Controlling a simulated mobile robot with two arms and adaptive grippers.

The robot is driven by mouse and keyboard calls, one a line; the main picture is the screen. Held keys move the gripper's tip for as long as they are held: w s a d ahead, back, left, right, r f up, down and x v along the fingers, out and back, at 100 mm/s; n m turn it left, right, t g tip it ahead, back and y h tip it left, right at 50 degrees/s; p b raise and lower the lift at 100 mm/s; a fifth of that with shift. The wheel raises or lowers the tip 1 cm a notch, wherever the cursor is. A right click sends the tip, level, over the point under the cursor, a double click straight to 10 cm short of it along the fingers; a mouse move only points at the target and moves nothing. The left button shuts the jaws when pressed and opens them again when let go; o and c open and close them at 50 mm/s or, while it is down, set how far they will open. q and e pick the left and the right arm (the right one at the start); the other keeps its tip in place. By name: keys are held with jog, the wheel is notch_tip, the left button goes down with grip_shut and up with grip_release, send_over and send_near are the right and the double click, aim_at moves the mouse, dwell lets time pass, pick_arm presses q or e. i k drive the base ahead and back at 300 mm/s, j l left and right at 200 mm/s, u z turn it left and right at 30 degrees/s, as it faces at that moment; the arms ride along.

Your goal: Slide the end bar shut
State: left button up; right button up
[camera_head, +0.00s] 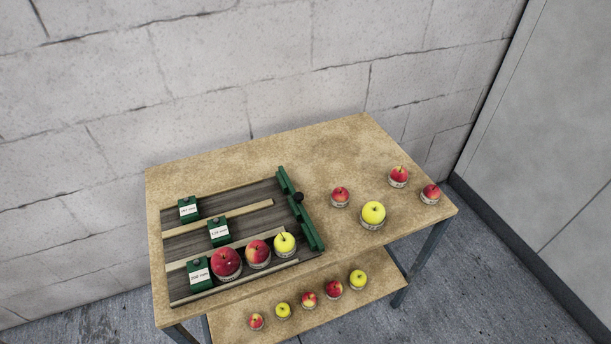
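A grey slatted board (184,246) lies on the table, with pale wooden strips dividing it into lanes. I cannot tell for certain how far the bar has slid. The front lane holds two red apples (226,263) (258,253) and a yellow-green apple (284,243), which is closest to the bar. Green blocks with white labels (188,209) (218,232) (199,274) sit in the lanes. Neither of my grippers is in view.
The wooden table (330,150) has several apples on small rings to the right of the board, including a yellow one (373,213). A lower shelf (232,325) holds several more. A block wall stands behind. The table's back middle is clear.

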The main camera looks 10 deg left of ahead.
aim_at(298, 202)
jog(key=k+j+z, duration=0.2)
jog(key=j+z, duration=0.15)
jog(key=k+j+z, duration=0.25)
jog(key=z, duration=0.15)
jog(key=k+j+z, duration=0.2)
jog(key=z, duration=0.15)
